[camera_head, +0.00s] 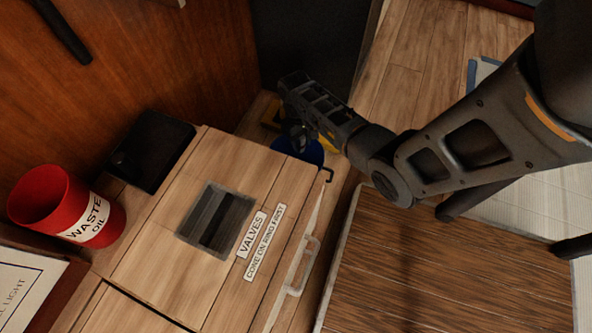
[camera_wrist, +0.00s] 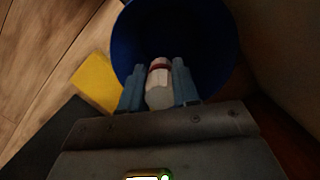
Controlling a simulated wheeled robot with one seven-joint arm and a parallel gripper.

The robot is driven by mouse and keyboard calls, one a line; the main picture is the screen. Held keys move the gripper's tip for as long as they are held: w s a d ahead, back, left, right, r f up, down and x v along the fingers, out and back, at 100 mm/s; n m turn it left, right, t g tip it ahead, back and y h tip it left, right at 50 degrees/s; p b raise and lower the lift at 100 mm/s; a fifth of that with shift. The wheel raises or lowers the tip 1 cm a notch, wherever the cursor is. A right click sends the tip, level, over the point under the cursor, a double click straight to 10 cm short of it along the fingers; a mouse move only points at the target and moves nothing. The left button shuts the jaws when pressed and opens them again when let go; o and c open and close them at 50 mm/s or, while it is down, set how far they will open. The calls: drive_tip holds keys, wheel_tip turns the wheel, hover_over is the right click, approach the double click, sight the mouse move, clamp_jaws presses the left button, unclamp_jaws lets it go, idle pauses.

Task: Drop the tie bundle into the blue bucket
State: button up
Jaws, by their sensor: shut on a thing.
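In the wrist view, my gripper (camera_wrist: 158,88) is shut on the tie bundle (camera_wrist: 159,85), a pale, whitish bundle with a dark red band near its far end. The blue bucket (camera_wrist: 127,42) is round and dark blue, and the bundle shows against its opening. I cannot tell how high the bundle is above the bucket or whether it is inside the rim. In the head view, the bucket (camera_head: 311,153) stands low past the end of the wooden cabinet, partly hidden by my gripper (camera_head: 300,140). The bundle is hidden there.
A wooden cabinet (camera_head: 165,255) with a "VALVES" label is left of the bucket. A red waste oil can (camera_head: 50,200) and a black box (camera_head: 152,150) are at its far side. Something yellow (camera_wrist: 98,82) lies beside the bucket. A dark panel (camera_head: 310,45) stands behind.

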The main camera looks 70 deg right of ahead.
drive_tip(key=shift+f+b, duration=2.25)
drive_tip(key=shift+f, duration=0.15)
drive_tip(key=shift+r, duration=0.1)
drive_tip(key=o, duration=1.1)
drive_tip(key=r+p, duration=0.1)
drive_tip(key=r, duration=0.1)
drive_tip(key=r+p, duration=0.1)
drive_tip(key=r, duration=0.2)
drive_tip(key=w+r+p, duration=0.1)
drive_tip(key=r+p, duration=0.1)
drive_tip(key=shift+d+r, duration=0.35)
